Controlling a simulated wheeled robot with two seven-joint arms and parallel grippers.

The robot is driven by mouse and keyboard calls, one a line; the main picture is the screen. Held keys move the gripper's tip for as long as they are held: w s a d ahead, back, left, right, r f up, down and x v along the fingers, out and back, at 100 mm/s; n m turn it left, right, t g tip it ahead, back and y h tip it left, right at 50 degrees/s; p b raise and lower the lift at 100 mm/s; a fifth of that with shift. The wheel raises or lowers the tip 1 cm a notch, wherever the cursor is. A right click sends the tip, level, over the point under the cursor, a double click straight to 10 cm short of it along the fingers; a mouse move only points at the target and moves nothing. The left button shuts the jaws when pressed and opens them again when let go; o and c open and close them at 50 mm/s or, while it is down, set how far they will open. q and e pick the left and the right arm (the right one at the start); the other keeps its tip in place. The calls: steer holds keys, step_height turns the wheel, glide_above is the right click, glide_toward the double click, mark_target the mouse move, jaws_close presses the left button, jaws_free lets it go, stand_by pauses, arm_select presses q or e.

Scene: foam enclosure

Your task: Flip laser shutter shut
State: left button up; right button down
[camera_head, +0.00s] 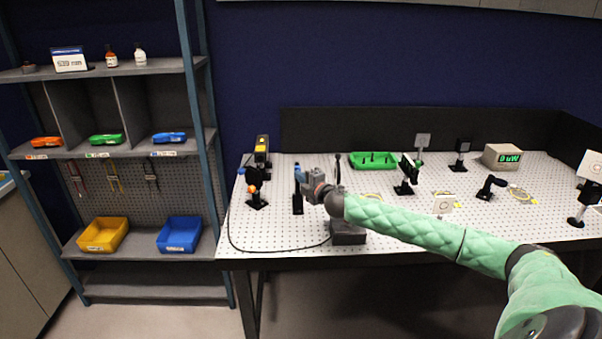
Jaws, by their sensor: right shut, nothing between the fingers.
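The laser (262,146) is a black box with a yellow label at the back left of the white perforated table. In front of it stands a small black post mount (255,188) with a blue top and an orange knob; it looks like the shutter, but I cannot tell its flag position for sure. My right gripper (302,180) is shut and empty, to the right of that mount. It is at a dark upright mount (298,205) with a blue part on top; whether they touch I cannot tell. My left gripper is out of view.
A power meter (502,156) at the back right shows green digits that look like 0 uW. A green tray (373,161) and several optic mounts, one a black holder (406,174), stand on the table (300,237). A black cable (275,252) loops along the front left. Shelves stand left.

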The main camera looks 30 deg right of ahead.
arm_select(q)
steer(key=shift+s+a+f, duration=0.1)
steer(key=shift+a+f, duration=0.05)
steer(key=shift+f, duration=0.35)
arm_select(e)
steer(key=shift+w+d, duration=0.3)
steer(key=shift+w, duration=0.05)
